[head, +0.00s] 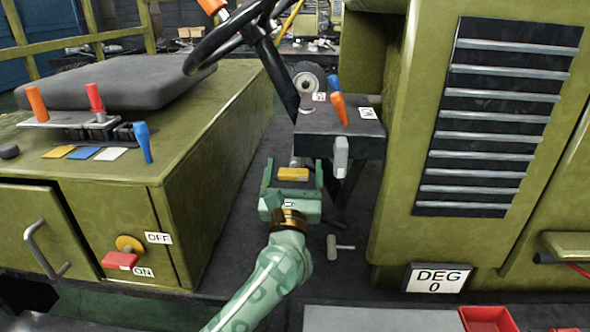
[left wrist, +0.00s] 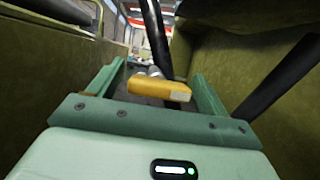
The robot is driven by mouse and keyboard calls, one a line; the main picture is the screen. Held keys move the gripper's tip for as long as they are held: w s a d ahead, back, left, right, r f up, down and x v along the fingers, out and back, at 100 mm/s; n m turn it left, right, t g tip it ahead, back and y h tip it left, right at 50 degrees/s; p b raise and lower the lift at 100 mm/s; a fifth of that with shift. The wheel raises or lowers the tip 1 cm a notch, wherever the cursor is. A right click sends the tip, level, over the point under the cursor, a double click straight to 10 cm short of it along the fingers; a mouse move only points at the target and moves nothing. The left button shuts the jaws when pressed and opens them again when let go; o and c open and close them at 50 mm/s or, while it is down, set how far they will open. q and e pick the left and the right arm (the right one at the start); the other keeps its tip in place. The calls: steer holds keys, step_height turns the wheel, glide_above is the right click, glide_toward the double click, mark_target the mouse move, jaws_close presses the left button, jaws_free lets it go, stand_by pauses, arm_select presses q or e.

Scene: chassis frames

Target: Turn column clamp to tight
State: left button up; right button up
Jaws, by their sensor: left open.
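My left gripper (head: 292,168) reaches in from below, to the foot of the steering column (head: 265,58). Its jaws are open, with one finger on each side of a yellow bar-shaped handle (head: 293,175), which looks like the clamp's handle. In the left wrist view the yellow handle (left wrist: 160,88) lies crosswise between the fingers, with gaps at its ends. A grey round part shows behind it. The clamp's body and any tight marking cannot be made out. My right gripper is not in view.
A dark control box (head: 340,132) with orange, blue and grey levers stands just above and right of the gripper. The green seat base (head: 215,130) is close on the left, the louvred panel (head: 495,115) on the right. A grey T-handle (head: 335,246) is below right.

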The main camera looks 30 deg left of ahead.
arm_select(q)
steer(key=shift+w+a+r, duration=0.2)
steer(key=shift+w, duration=0.2)
steer(key=c, duration=1)
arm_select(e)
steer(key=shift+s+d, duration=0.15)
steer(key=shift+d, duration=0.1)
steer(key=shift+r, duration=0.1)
